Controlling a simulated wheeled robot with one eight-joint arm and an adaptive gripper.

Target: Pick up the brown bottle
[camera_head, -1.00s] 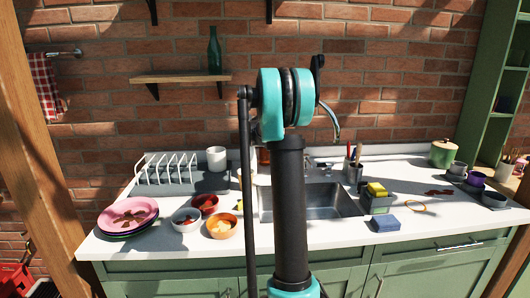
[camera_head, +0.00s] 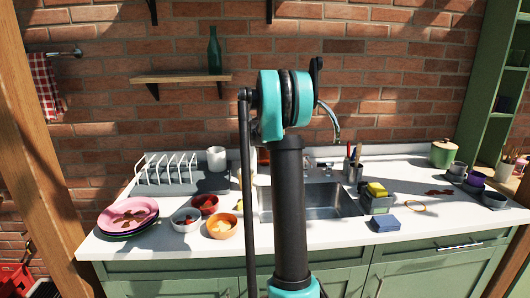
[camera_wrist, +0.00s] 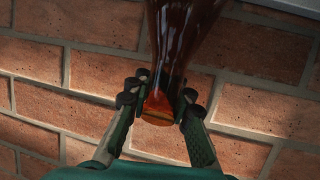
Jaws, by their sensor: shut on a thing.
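The brown bottle (camera_wrist: 178,42) is dark amber glass and fills the top middle of the wrist view, with its narrower end between my fingers. My gripper (camera_wrist: 158,108) is shut on that narrower end, one finger on each side. In the head view only a small brown piece of the bottle (camera_head: 263,156) shows beside my arm, behind the sink. My arm hides the rest of it, and my gripper is hidden there too.
The sink (camera_head: 325,200) is behind my arm. A white mug (camera_head: 216,158) and a dish rack (camera_head: 168,172) stand to the left, with bowls (camera_head: 222,228) and plates (camera_head: 128,216) in front. A sponge caddy (camera_head: 377,203) and blue sponge (camera_head: 386,223) lie right. A green bottle (camera_head: 214,52) stands on the shelf (camera_head: 180,78).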

